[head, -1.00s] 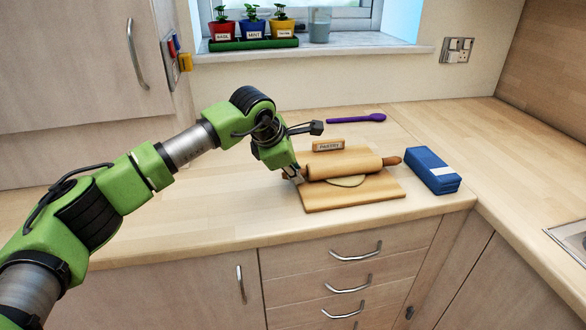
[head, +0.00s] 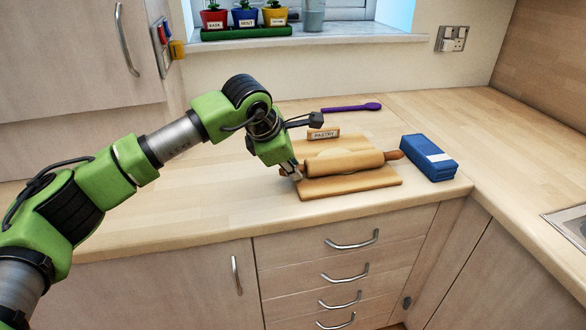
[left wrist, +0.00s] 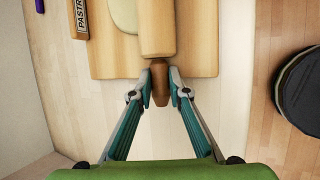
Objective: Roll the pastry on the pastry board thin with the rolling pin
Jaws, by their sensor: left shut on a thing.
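The wooden rolling pin (head: 343,164) lies across the pastry board (head: 350,186), near the board's front part. A pale piece of pastry (head: 338,152) shows just behind the pin; in the left wrist view the pastry (left wrist: 123,14) lies left of the pin (left wrist: 157,25). Part of it may be hidden under the pin. My left gripper (head: 293,171) is shut on the pin's left handle. The left wrist view shows its two fingers (left wrist: 160,84) on either side of the handle. My right gripper is not in view.
A small sign reading PASTRY (head: 324,134) stands at the board's back edge. A purple spoon (head: 351,107) lies behind. Potted herbs (head: 244,17) stand on the sill. The worktop left of the board is clear.

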